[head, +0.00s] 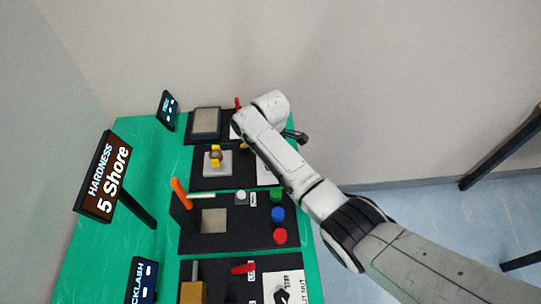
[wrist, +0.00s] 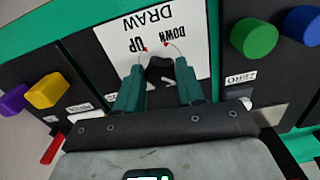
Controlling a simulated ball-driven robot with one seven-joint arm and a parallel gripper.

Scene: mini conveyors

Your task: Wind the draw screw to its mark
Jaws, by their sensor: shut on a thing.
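The draw screw's black knob (wrist: 160,70) stands on a white card (wrist: 118,38) marked DRAW, UP and DOWN, with small red marks by the two words. In the wrist view my gripper (wrist: 160,82) has its two green fingers on either side of the knob and is shut on it. The knob's lower part is hidden between the fingers. In the head view my arm covers the gripper and the knob; only part of the white card (head: 263,170) shows beside the arm.
A green bench (head: 140,180) carries several dark panels. Green (head: 277,195), blue (head: 278,214) and red (head: 280,236) buttons stand near the card. A sign (head: 104,178) reads HARDNESS 5 Shore. Yellow (wrist: 46,91) and purple (wrist: 12,100) knobs lie left in the wrist view.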

